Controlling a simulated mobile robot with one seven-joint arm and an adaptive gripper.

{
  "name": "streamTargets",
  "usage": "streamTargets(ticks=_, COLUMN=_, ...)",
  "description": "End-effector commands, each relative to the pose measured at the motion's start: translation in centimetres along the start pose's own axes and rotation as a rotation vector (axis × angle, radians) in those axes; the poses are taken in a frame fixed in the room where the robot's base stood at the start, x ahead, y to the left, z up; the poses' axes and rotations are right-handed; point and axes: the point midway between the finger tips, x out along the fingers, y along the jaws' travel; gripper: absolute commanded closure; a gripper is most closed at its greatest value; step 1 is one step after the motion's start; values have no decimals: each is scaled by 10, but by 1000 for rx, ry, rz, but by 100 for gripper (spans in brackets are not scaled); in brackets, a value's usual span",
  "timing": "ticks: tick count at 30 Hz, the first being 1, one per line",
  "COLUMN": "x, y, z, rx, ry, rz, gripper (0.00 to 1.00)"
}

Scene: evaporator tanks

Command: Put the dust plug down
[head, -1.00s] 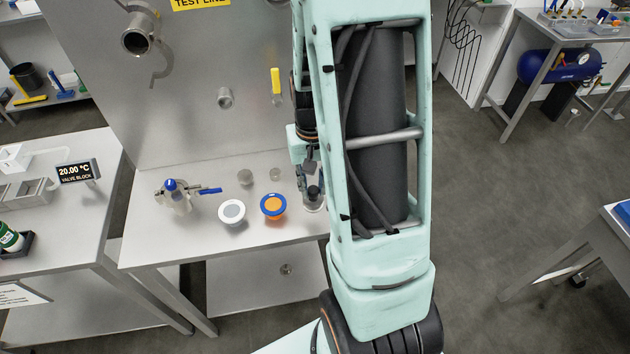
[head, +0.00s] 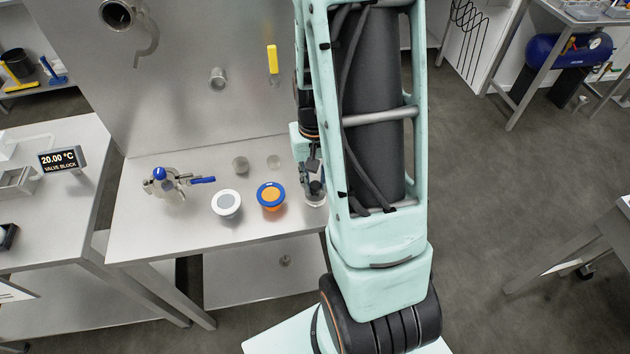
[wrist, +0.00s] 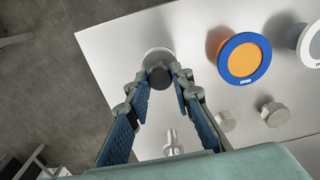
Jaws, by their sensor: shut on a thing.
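The dust plug (wrist: 160,77) is a small piece with a dark round knob over a pale, wider disc. In the wrist view it sits between the two fingertips of my gripper (wrist: 160,84), which is shut on it. In the head view the plug (head: 316,188) is at the right end of the steel bench top (head: 180,236), right of the orange-and-blue disc, partly hidden by my gripper (head: 308,172) and arm. I cannot tell whether its base touches the bench.
An orange disc with a blue rim (head: 270,196) and a white disc with a grey centre (head: 227,203) stand left of the plug. Two small metal knobs (head: 240,164) are behind them. A blue-handled valve (head: 165,181) is further left. Bare bench lies in front.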

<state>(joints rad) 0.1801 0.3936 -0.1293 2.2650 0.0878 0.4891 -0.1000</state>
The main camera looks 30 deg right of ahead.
Motion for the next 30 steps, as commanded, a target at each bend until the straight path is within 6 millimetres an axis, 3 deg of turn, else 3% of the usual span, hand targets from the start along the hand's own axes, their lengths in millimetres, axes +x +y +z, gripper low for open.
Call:
streamTargets(ticks=4, x=2, y=0, z=0, rx=0, ry=0, rz=0, gripper=100)
streamTargets(ticks=5, x=3, y=0, z=0, rx=0, ry=0, rz=0, gripper=78)
streamTargets(ticks=9, x=2, y=0, z=0, rx=0, ry=0, rz=0, gripper=63)
streamTargets(ticks=21, x=-4, y=0, z=-1, rx=0, ry=2, rz=0, gripper=62)
streamTargets(ticks=26, x=-25, y=0, z=-1, rx=1, ry=4, rz=0, gripper=62)
streamTargets(ticks=30, x=-53, y=0, z=-2, rx=0, ry=7, rz=0, gripper=62)
